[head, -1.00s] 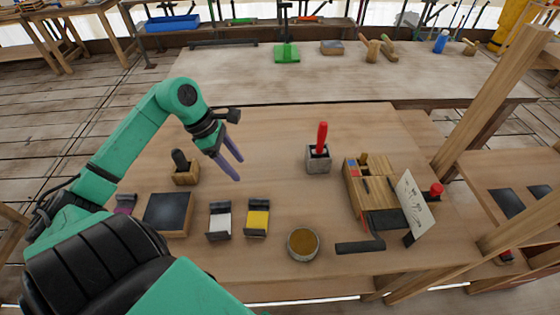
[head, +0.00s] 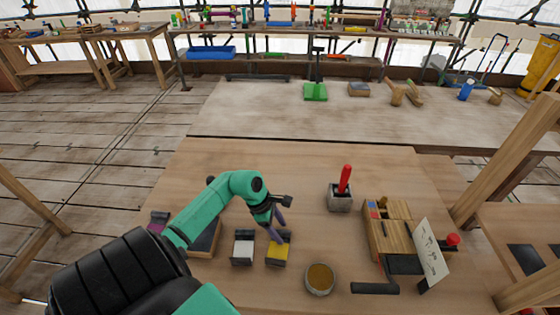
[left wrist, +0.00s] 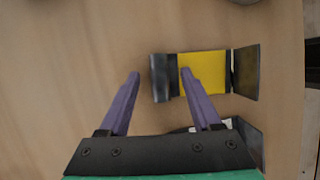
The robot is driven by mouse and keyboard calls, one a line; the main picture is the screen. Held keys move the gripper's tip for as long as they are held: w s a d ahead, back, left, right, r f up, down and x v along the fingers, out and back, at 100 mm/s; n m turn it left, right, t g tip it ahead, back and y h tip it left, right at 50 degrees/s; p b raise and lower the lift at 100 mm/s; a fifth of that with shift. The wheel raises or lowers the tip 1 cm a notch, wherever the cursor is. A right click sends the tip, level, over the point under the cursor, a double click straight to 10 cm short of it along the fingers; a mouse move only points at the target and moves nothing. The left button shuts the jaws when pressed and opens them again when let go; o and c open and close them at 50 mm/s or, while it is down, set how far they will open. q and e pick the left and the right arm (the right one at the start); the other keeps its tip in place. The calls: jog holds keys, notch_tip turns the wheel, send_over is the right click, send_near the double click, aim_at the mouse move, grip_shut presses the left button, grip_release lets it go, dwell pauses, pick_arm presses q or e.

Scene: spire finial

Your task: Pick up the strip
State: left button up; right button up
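The yellow strip-like piece (head: 278,254) lies on the wooden table between two dark ends. A similar white piece (head: 243,252) with dark ends lies to its left. A flat dark strip (head: 375,288) lies near the table's front right; I cannot tell which of these is the task's strip. My left gripper (head: 277,232) is over the yellow piece. In the left wrist view its purple fingers (left wrist: 160,73) are apart with nothing held. One fingertip overlaps the yellow piece (left wrist: 208,72); the other shows left of its dark end. Contact cannot be told. My right gripper is not in view.
A round tin (head: 320,278) stands right of the yellow piece. A grey block with a red handle (head: 343,182) stands behind. A wooden box (head: 390,230) and a leaning white card (head: 432,250) are at right.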

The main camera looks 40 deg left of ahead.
pick_arm(q)
grip_shut()
jog(key=shift+w+r, duration=0.1)
jog(key=shift+r, duration=0.45)
notch_tip(320, 180, up, 19)
jog(key=b, duration=0.4)
